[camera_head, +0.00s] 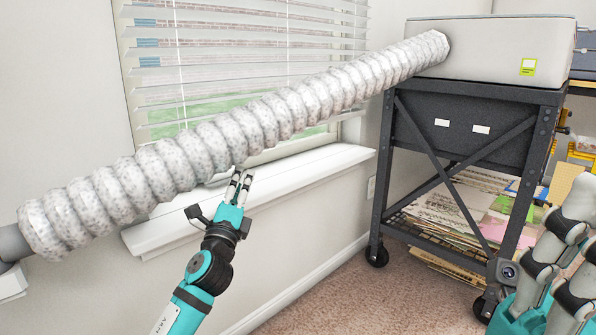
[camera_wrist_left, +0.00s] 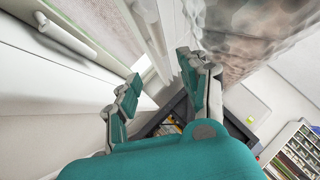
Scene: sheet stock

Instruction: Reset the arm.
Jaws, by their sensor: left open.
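My left gripper (camera_head: 240,178) is raised in front of the window sill, just under the ribbed hose in the head view. Its two fingers point up, with a narrow gap between them. In the left wrist view the left gripper (camera_wrist_left: 159,67) shows its fingers apart with nothing between them. The grey-white ribbed hose (camera_head: 215,145) runs from the lower left up to the machine at the upper right. It also shows close beside the right finger in the left wrist view (camera_wrist_left: 250,35). I cannot tell whether they touch.
A grey machine (camera_head: 490,50) stands on a black wheeled cart (camera_head: 462,112), with paper sheets (camera_head: 450,210) on its lower shelf. A window with blinds (camera_head: 240,45) and a white sill (camera_head: 310,172) lie behind the hose. The carpet (camera_head: 360,300) in front is clear.

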